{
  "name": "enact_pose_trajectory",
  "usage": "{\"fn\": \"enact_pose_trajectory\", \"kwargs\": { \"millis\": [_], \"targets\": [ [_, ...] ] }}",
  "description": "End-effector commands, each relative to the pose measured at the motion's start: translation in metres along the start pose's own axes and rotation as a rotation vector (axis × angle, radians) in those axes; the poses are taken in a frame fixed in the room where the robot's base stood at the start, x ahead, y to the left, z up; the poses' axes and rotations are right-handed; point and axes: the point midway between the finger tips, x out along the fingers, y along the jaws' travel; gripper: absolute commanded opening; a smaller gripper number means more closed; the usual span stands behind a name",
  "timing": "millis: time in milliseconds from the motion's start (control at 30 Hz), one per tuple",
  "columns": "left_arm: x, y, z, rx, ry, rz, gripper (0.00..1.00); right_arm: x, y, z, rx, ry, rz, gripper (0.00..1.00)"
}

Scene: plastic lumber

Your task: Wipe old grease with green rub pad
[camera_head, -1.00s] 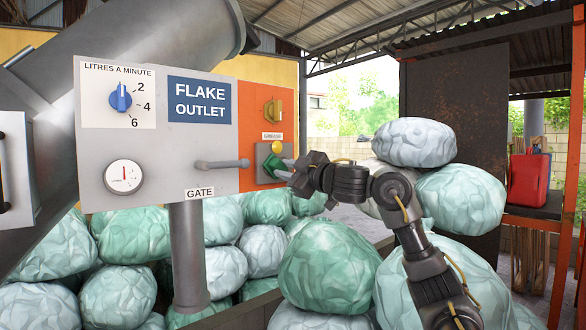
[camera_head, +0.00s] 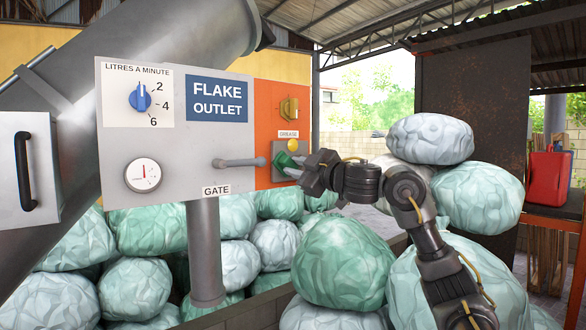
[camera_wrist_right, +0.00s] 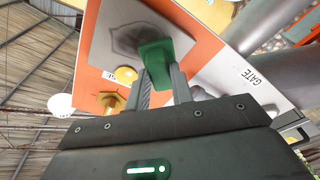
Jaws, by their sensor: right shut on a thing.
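My right gripper (camera_head: 293,166) is shut on the green rub pad (camera_head: 285,160), in front of the orange panel. In the right wrist view the pad (camera_wrist_right: 157,62) sits between the two fingertips (camera_wrist_right: 160,82), over a grey plate (camera_wrist_right: 105,58). A darker grey, uneven-edged patch (camera_wrist_right: 127,40), which looks like old grease, shows on this plate beside the pad. Whether the pad touches the plate I cannot tell. Part of the plate is hidden behind the pad and fingers. My left gripper is not in view.
A yellow ball-shaped fitting (camera_head: 292,145) and a yellow knob (camera_head: 289,109) are close above the pad. The gate handle (camera_head: 238,162) sticks out just left of it. The grey control panel (camera_head: 175,180) is further left. Large green and white bags (camera_head: 345,262) stand below and around my arm.

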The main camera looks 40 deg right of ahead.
Motion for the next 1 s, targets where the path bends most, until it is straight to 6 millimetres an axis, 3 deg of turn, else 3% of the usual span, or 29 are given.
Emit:
{"fn": "enact_pose_trajectory", "kwargs": {
  "millis": [1000],
  "targets": [
    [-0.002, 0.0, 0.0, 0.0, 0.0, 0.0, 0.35, -0.004, 0.046, 0.046, 0.002, -0.003, 0.002, 0.05]
  ]
}}
